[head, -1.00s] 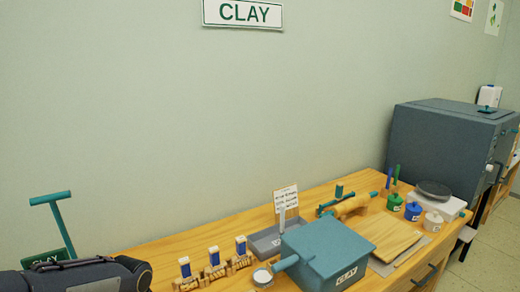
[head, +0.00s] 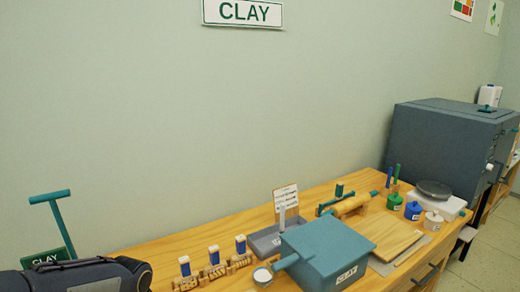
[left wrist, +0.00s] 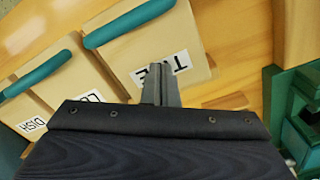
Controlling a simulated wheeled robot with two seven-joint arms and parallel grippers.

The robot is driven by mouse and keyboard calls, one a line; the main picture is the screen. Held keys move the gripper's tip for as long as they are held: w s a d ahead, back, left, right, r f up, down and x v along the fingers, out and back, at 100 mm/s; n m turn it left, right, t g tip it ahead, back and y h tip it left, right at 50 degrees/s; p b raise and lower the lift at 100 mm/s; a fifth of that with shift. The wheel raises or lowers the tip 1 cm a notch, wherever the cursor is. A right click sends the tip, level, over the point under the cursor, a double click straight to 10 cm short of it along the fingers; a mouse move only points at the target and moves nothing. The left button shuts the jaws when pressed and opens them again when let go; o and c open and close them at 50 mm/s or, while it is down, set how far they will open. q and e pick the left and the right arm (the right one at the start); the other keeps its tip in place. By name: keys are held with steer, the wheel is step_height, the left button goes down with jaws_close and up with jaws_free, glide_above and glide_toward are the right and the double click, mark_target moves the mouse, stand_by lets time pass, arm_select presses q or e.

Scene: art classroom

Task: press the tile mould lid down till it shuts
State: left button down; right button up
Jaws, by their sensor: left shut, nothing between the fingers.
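In the left wrist view, a pale beige mould (left wrist: 190,32) has a white label (left wrist: 178,66) beginning with T, which I take for the tile mould. A teal bar (left wrist: 130,24) runs along its far left edge. My left gripper (left wrist: 154,72) is shut and empty, its fingertips over or against the label area; I cannot tell whether they touch. How far the lid is open cannot be told. The mould is not seen in the head view, where only my left forearm shows at lower left. My right gripper is in neither view.
Beside it are similar moulds with teal bars, one labelled DISH (left wrist: 33,124). A green object (left wrist: 302,115) is at right. In the head view, a blue CLAY box (head: 325,250), stamps (head: 213,262), a board (head: 396,240) and jars (head: 412,210) crowd the wooden table.

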arm_select(q)
step_height(320, 180, up, 9)
steer(key=p, duration=0.7)
stand_by(0.3)
steer(key=shift+r, duration=0.1)
steer(key=s+d+r+t+h, duration=0.2)
steer(key=s+r, duration=0.2)
steer(key=s, duration=0.4)
steer(key=s+d+r+n+t+h, duration=0.1)
steer(key=s+d+r+t, duration=0.1)
steer(key=s, duration=0.7)
steer(key=shift+r+t+h, duration=0.4)
steer(key=shift+r+t, duration=0.4)
steer(key=shift+r, duration=0.1)
